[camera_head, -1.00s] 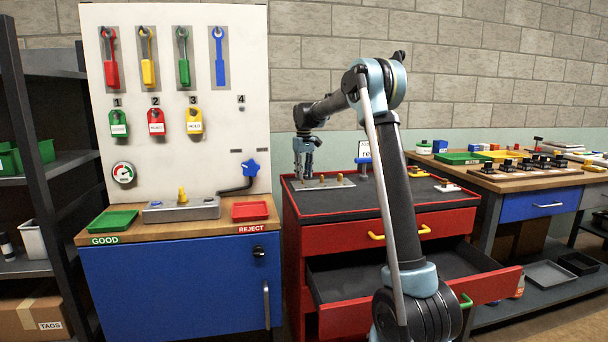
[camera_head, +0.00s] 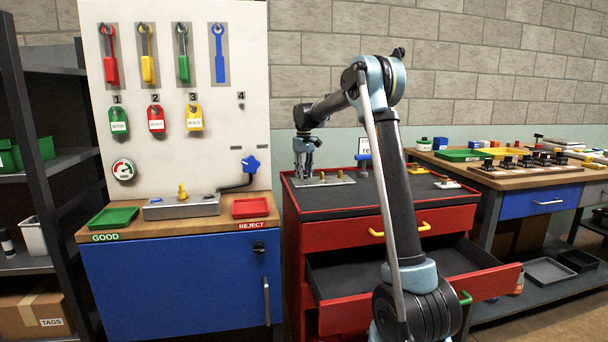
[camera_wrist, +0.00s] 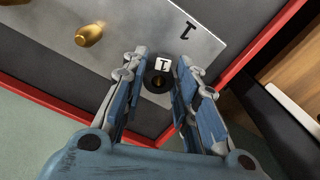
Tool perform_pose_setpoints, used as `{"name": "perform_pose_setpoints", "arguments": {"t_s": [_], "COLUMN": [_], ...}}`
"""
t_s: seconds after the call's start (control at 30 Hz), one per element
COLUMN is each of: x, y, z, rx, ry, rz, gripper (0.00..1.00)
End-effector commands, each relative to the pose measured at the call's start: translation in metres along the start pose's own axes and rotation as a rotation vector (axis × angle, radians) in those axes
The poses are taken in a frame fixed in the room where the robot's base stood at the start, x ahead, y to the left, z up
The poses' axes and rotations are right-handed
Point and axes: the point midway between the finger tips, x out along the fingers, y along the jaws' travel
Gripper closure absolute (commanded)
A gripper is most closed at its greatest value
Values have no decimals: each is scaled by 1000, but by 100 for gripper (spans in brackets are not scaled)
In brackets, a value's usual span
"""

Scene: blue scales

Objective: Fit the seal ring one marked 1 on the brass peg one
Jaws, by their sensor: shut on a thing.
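In the wrist view, the black seal ring one (camera_wrist: 151,90) carries a white tag marked 1. My gripper (camera_wrist: 154,82) is shut on it, one finger on each side. A second brass peg (camera_wrist: 90,35) stands apart on the plate, to the left. In the head view my gripper (camera_head: 303,172) is low over the left end of the metal plate (camera_head: 338,183); the ring is too small to make out there.
The plate lies on the dark top of a red tool cabinet (camera_head: 440,205) with a raised red rim. Its lower drawer (camera_head: 400,270) is open. A blue cabinet (camera_head: 180,290) with green and red trays stands left. A workbench (camera_head: 500,180) stands right.

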Motion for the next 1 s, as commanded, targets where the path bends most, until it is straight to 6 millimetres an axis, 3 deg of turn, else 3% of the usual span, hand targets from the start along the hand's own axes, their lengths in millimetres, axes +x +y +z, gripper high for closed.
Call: {"name": "perform_pose_setpoints", "arguments": {"t_s": [0.93,0.97,1.0], "x": [11,11,11], "y": [0,0,0], "z": [0,0,0], "rx": [0,0,0], "ry": [0,0,0], "rz": [0,0,0], "gripper": [83,66,57]}}
